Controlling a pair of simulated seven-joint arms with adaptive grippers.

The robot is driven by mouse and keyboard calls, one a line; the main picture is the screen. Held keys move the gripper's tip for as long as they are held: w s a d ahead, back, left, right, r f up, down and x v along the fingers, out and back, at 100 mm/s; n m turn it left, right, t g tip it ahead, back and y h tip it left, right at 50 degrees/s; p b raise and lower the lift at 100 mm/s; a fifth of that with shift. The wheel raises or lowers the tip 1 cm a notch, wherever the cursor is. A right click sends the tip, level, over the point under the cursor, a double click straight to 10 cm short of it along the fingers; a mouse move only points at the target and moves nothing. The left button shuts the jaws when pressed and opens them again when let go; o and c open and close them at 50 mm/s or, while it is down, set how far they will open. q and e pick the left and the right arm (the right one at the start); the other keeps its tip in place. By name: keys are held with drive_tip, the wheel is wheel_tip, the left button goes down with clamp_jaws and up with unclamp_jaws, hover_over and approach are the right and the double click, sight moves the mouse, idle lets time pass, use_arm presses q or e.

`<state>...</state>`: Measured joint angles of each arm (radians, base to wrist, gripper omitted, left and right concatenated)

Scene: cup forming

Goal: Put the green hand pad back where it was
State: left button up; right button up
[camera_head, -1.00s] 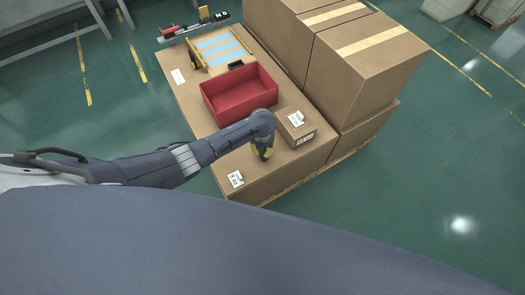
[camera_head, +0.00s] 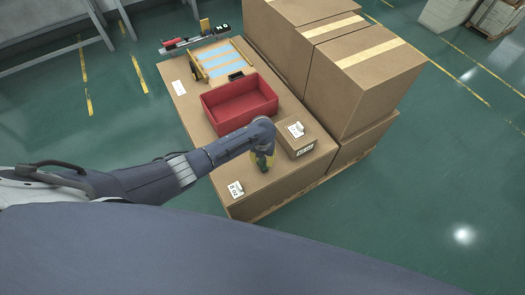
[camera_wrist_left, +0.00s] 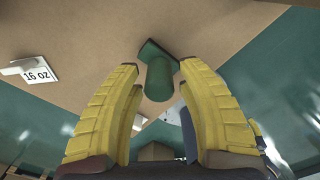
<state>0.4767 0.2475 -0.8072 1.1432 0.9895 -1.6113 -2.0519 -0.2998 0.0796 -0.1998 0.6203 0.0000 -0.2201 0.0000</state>
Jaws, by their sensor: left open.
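The green hand pad (camera_wrist_left: 158,76) shows in the left wrist view, ahead of my left gripper (camera_wrist_left: 158,92), with its rounded handle toward me and its flat base against the brown cardboard surface. The two yellow fingers stand apart on either side of the handle, with a visible gap on each side. In the head view my left gripper (camera_head: 263,163) points down over the near part of the large cardboard box top (camera_head: 205,165). The hand pad cannot be made out there. My right gripper is not in view.
A red bin (camera_head: 240,118) stands just beyond the gripper. A small labelled carton (camera_head: 296,148) is close on its right. A white "16 oz" card (camera_wrist_left: 37,71) lies at left in the wrist view. Tall cartons (camera_head: 370,85) stand on the right. A phone-like black item (camera_head: 236,76) lies behind the bin.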

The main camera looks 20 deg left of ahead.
use_arm(q)
wheel_tip(320, 180, up, 10)
idle(0.5)
idle(0.3)
